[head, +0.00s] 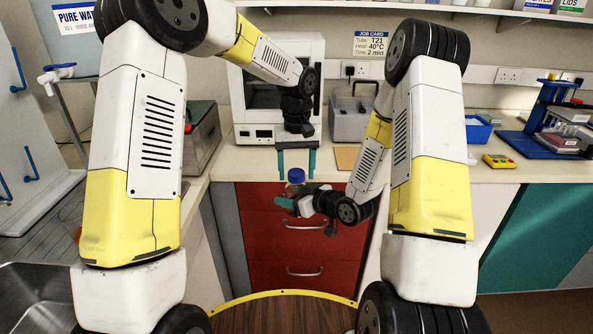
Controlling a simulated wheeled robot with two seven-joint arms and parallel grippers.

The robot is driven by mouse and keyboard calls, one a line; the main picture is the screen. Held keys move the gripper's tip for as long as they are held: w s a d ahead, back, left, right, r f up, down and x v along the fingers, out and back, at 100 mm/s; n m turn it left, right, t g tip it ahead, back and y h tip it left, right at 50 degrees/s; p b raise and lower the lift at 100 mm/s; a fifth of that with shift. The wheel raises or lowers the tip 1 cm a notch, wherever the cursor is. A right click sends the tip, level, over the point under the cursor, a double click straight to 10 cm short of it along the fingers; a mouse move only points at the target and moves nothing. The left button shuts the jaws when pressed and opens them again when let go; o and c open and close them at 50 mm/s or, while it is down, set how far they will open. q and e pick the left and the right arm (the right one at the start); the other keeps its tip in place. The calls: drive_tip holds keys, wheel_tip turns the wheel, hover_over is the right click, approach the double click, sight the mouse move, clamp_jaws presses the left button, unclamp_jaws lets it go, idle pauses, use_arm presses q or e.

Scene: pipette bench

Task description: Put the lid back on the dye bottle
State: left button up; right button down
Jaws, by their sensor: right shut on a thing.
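The dye bottle (293,188) is small and dark orange-brown, held upright in front of the red drawers. A blue lid (296,175) shows on top of it; at this size I cannot tell how firmly it sits. My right gripper (290,202) reaches in from the right and is shut on the bottle, its teal fingers hiding the lower part. My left gripper (297,162) points down just above the lid, with its two teal fingers apart and nothing between them.
The worktop (232,164) edge runs just behind the grippers. A white oven-like machine (262,132) and a grey lidded box (349,125) stand behind. A blue rack (549,115), a blue tray (478,131) and a yellow device (499,161) are at right. A sink (35,285) is at lower left.

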use_arm(q)
drive_tip(key=shift+r, duration=2.25)
drive_tip(key=shift+r, duration=0.1)
drive_tip(key=shift+c, duration=0.4)
wheel_tip(320, 180, up, 3)
drive_tip(key=n, duration=0.3)
drive_tip(key=shift+r, duration=0.15)
drive_tip(key=shift+f, duration=4.05)
